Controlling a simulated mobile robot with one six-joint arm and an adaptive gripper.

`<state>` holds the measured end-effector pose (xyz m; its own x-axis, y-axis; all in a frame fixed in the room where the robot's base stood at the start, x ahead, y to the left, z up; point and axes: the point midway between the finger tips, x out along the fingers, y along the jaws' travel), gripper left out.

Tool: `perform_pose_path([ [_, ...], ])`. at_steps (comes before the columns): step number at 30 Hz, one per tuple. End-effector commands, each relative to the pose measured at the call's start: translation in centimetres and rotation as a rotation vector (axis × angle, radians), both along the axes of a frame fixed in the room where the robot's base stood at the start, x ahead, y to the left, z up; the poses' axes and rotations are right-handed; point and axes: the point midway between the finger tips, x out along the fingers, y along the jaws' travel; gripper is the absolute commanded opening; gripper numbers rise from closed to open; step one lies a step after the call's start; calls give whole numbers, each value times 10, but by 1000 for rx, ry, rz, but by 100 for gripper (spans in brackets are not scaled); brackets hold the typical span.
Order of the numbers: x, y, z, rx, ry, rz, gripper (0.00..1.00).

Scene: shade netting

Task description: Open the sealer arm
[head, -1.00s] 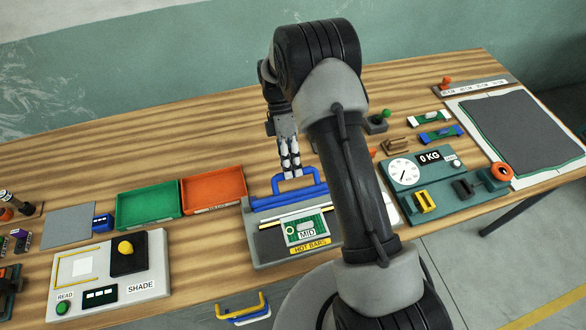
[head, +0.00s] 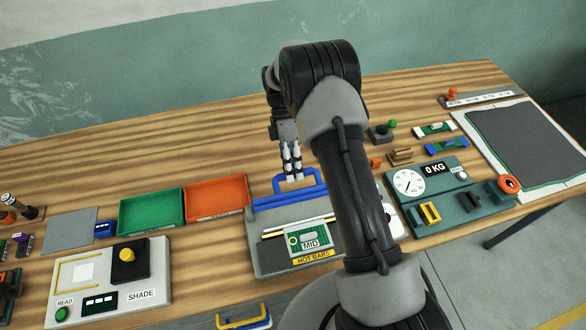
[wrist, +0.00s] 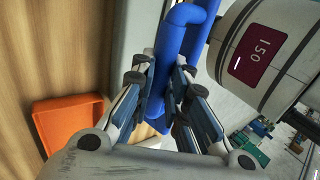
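The hot-bar sealer (head: 285,262) is a grey unit near the middle of the bench, with a green and white MID panel (head: 310,241). Its blue sealer arm (head: 272,201) crosses the rear and carries a looped blue handle (head: 318,177). My gripper (head: 292,170) is at the left part of this loop. In the wrist view the fingers (wrist: 163,76) lie close on both sides of a blue handle tube (wrist: 183,15) and appear shut on it. The contact faces are partly hidden. My arm covers the sealer's right side in the head view.
Green (head: 151,211) and orange (head: 216,199) trays stand left of the sealer. A SHADE panel (head: 108,282) is at front left. A scale (head: 455,192) stands to the right. A white cylinder marked 150 (wrist: 262,50) is close on the right in the wrist view. Bare wood lies behind.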

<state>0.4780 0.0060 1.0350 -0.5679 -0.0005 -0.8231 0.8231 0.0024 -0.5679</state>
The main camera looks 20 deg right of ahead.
Motion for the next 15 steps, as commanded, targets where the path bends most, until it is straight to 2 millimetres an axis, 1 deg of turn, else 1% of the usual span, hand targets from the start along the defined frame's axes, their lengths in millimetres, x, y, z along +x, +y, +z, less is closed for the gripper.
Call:
perform_pose_path([
  [1, -5, 0, -7, 1, 12, 4, 17],
  [9, -3, 0, -4, 1, 8, 1, 35],
  [15, -2, 0, -3, 0, 6, 0, 35],
])
